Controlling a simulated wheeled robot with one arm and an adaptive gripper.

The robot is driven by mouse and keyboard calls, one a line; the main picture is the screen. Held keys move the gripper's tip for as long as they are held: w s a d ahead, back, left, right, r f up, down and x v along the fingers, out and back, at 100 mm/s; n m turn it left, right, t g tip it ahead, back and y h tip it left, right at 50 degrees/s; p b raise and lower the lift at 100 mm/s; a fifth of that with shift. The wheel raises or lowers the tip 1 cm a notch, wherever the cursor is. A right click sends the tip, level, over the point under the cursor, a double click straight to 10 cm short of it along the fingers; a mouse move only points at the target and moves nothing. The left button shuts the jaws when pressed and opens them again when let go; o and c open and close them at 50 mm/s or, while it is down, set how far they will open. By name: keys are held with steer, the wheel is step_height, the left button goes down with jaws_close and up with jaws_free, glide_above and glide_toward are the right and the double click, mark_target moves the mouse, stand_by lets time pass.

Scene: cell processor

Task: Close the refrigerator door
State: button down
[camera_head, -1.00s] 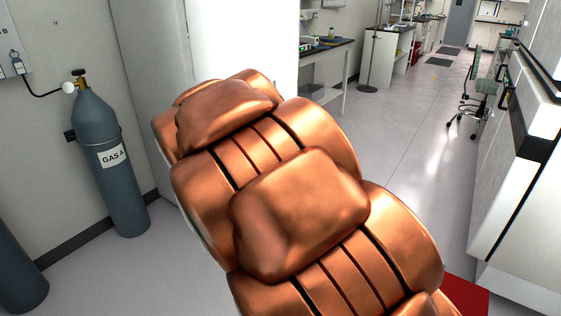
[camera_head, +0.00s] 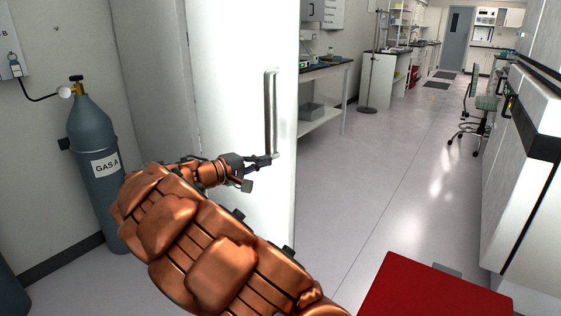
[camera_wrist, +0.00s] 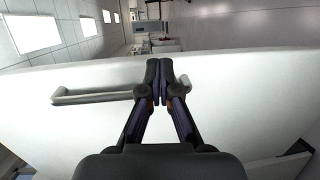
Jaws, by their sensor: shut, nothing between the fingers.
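The refrigerator door (camera_head: 232,75) is a tall white panel left of centre in the head view, with a vertical metal handle (camera_head: 271,112) near its right edge. My gripper (camera_head: 275,159) is at the handle's lower end, its fingers shut and empty. In the wrist view the door (camera_wrist: 80,125) spans the picture and the handle (camera_wrist: 95,96) runs across it. My shut fingertips (camera_wrist: 159,66) overlap the handle and lie near the door's edge. I cannot tell whether they touch it. My arm hides the door's lower part. The door's gap to the cabinet is not clear.
A grey gas cylinder (camera_head: 93,150) stands against the wall at left. A bench (camera_head: 325,75) stands behind the door, right of it. The floor (camera_head: 385,180) right of the door is open. A white cabinet (camera_head: 525,200) lines the right side.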

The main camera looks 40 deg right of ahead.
steer(key=w+a+f+n+t+h+b, duration=0.1)
steer(key=w+a+f+t, duration=0.15)
steer(key=w, duration=0.25)
steer(key=b, duration=0.1)
glide_toward(287, 148)
steer(key=shift+g, duration=0.25)
steer(key=d, duration=0.3)
steer(key=w+d, duration=0.1)
steer(key=d, duration=0.3)
steer(key=shift+w, duration=0.2)
